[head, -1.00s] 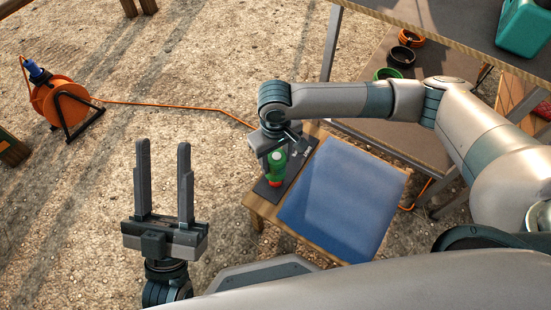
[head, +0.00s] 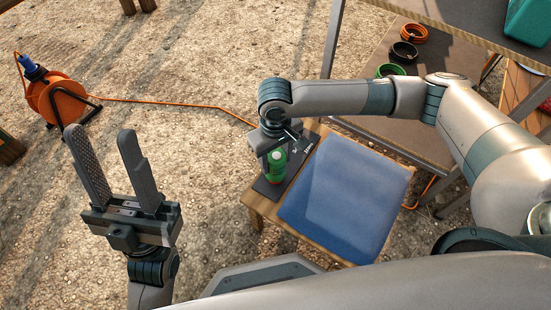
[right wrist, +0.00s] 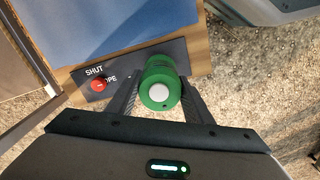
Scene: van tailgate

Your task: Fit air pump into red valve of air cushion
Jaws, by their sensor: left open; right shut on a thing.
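The green air pump (head: 277,166) is held in my right gripper (head: 275,152) over the dark panel beside the cushion. The right wrist view shows the pump (right wrist: 161,78) end-on, with a round white spot, between the two fingers. Red shows at the pump's lower end in the head view; whether it touches a valve I cannot tell. The blue air cushion (head: 345,200) lies flat on a wooden bench. A red knob (right wrist: 98,84) sits on the dark panel by the lettering "SHUT" and "OPE", left of the pump. My left gripper (head: 101,135) is open and empty, away from the bench.
An orange cable reel (head: 56,98) stands at far left, its cord running to the bench. A shelf (head: 430,115) at upper right carries orange, black and green rings. A teal box (head: 527,22) is on the surface above.

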